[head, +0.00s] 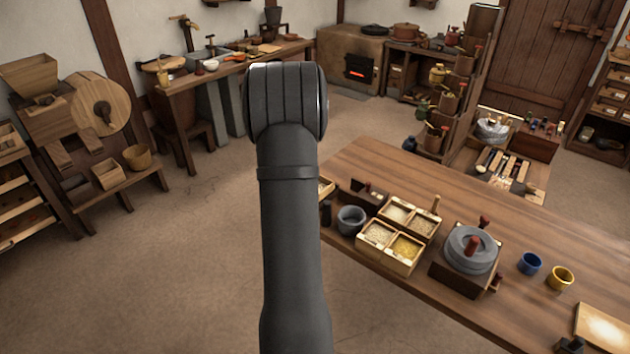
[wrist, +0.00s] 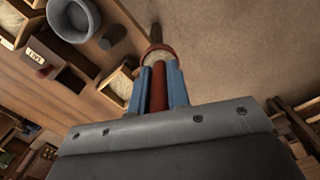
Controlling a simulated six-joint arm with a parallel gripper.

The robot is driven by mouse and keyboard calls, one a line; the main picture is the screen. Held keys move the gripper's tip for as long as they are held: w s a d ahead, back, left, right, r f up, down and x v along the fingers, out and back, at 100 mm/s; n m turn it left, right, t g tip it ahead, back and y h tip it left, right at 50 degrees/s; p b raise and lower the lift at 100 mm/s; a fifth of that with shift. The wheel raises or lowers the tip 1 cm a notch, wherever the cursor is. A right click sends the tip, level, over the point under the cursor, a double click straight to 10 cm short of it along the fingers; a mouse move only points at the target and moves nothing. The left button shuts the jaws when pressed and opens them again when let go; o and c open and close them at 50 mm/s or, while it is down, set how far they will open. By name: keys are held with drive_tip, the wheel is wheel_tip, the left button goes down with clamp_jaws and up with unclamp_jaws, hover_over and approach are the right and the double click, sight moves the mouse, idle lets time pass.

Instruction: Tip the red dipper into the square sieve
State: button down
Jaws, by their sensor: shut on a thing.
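My gripper (wrist: 159,78) shows in the wrist view, its two blue fingers shut on the handle of the red dipper (wrist: 158,92). The dipper's round red-rimmed bowl is just beyond the fingertips, with pale grainy stuff in it. A small square wooden frame with a pale inside (wrist: 121,84), which looks like the square sieve, is just left of the dipper, near the table edge. It seems to show in the head view too (head: 326,188), partly hidden by my arm. The dipper and my gripper are hidden behind my arm there. I cannot tell the dipper's height.
A grey bowl (head: 351,219) stands near the sieve, beside a divided grain box (head: 402,266). A hand quern (head: 470,250), a blue cup (head: 530,264) and a yellow cup (head: 560,278) are farther right. The table's far right part is mostly clear.

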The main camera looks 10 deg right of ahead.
drive_tip(key=w+d+f, duration=0.3)
drive_tip(key=w+d, duration=0.1)
drive_tip(key=w, duration=0.4)
drive_tip(key=w+d+f+n, duration=0.1)
drive_tip(key=w+d+f, duration=0.2)
drive_tip(key=w, duration=0.5)
drive_tip(key=shift+d+n+t, duration=0.3)
drive_tip(key=shift+d+t, duration=0.05)
drive_tip(key=shift+t, duration=0.05)
drive_tip(key=t, duration=0.1)
drive_tip(key=s+f+t+y, duration=0.1)
drive_tip(key=t, duration=0.1)
drive_tip(key=s+f+t, duration=0.1)
drive_tip(key=t, duration=0.1)
drive_tip(key=shift+d+f, duration=0.2)
drive_tip(key=shift+f, duration=0.05)
drive_tip(key=shift+s+f+t+y, duration=0.15)
drive_tip(key=shift+t+y, duration=0.15)
drive_tip(key=shift+t, duration=0.25)
drive_tip(key=shift+s+f+t+y, duration=0.15)
drive_tip(key=shift+t+y, duration=0.15)
drive_tip(key=shift+t, duration=0.25)
drive_tip(key=shift+s+d+f+t, duration=0.1)
drive_tip(key=shift+s+f+t, duration=0.05)
drive_tip(key=shift+t, duration=0.45)
drive_tip(key=shift+s+d+f+t, duration=0.1)
drive_tip(key=shift+s+t, duration=0.05)
drive_tip(key=shift+t, duration=0.25)
